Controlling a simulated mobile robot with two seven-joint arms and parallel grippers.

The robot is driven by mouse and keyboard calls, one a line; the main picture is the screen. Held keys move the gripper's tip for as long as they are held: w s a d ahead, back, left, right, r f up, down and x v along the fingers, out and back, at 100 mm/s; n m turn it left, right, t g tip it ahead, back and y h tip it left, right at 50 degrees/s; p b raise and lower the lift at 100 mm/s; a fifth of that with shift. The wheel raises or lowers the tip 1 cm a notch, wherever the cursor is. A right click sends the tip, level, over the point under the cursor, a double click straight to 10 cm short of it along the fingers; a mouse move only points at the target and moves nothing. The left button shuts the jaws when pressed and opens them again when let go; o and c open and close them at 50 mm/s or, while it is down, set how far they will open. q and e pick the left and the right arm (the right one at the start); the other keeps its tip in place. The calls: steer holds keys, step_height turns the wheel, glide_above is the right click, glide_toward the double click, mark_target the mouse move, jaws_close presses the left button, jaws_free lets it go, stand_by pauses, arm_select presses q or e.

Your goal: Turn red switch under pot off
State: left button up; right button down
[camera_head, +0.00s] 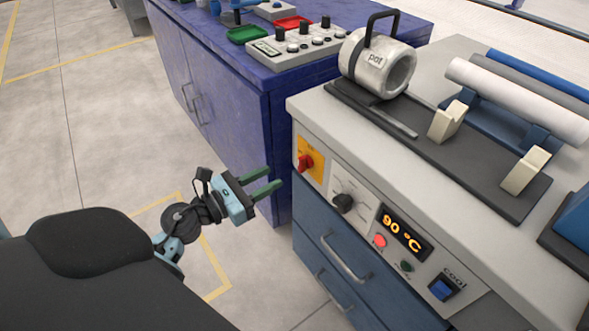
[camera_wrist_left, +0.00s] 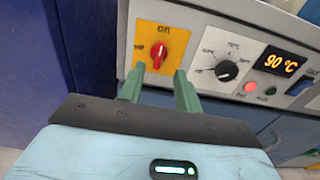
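The red switch (camera_head: 305,162) is a rotary knob on a yellow plate on the front of the grey bench, below and left of the pot (camera_head: 382,72). In the left wrist view the red switch (camera_wrist_left: 157,52) stands roughly upright, with "on" printed above it and a small label at its left. My left gripper (camera_head: 276,177) is open and empty, to the left of the switch and apart from it. In the left wrist view its two green fingers (camera_wrist_left: 159,73) point at the switch, their tips just below the knob and on either side. My right gripper is not in view.
Right of the switch are a black dial (camera_head: 343,201), a 90 °C display (camera_head: 404,232), a lit red button (camera_head: 379,241) and a blue cool switch (camera_head: 442,289). A blue cabinet (camera_head: 225,95) stands at the left. The floor at the left is clear.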

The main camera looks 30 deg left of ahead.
mark_target(299, 163)
arm_select(q)
steer(key=shift+x, duration=3.9)
steer(key=shift+c, duration=0.3)
jaws_close()
